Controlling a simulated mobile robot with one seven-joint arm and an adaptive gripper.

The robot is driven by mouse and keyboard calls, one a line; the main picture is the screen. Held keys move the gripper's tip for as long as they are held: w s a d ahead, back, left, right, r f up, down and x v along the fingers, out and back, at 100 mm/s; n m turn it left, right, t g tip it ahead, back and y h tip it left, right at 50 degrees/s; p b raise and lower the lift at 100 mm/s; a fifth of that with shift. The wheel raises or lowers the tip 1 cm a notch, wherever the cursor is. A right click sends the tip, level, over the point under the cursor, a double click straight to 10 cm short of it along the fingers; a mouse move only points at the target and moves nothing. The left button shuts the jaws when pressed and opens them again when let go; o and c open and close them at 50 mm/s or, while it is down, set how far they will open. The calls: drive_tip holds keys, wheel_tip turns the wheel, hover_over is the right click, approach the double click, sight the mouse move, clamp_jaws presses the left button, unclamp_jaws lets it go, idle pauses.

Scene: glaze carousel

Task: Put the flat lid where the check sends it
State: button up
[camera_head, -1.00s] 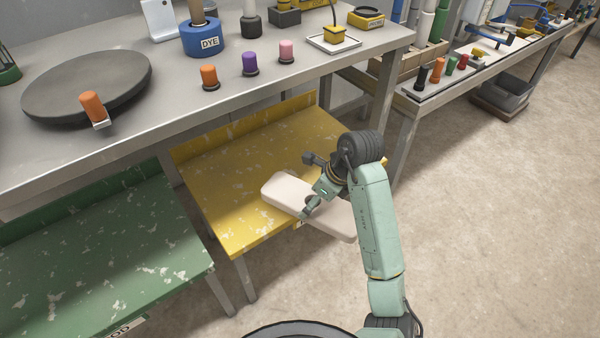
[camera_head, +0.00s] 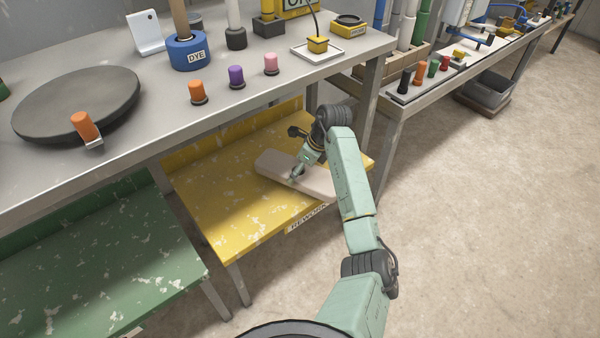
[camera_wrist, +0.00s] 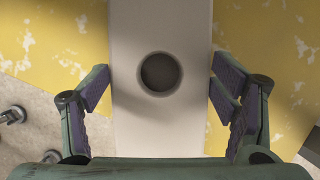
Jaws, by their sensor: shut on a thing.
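The flat lid (camera_head: 273,163) is a long pale beige slab with rounded corners. In the wrist view the lid (camera_wrist: 160,25) has a round dark hole near its middle. My gripper (camera_head: 298,172) is shut on the lid, with one finger at each long side in the wrist view (camera_wrist: 160,92). The lid is over the yellow shelf (camera_head: 215,192), whose front label reads REWORK (camera_head: 309,217). I cannot tell whether the lid touches the shelf. My arm hides part of the lid's right end.
A green shelf (camera_head: 110,255) stands left of the yellow one. The grey bench (camera_head: 165,125) above carries a dark turntable (camera_head: 75,105), a blue DYE pot (camera_head: 188,52), several coloured plugs and an OK sign (camera_head: 298,6). Bare floor (camera_head: 480,230) lies to the right.

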drive_tip(key=shift+f, duration=1.05)
drive_tip(key=shift+f, duration=0.15)
drive_tip(key=o, duration=1.9)
drive_tip(key=v, duration=1.2)
drive_tip(key=shift+a, duration=0.15)
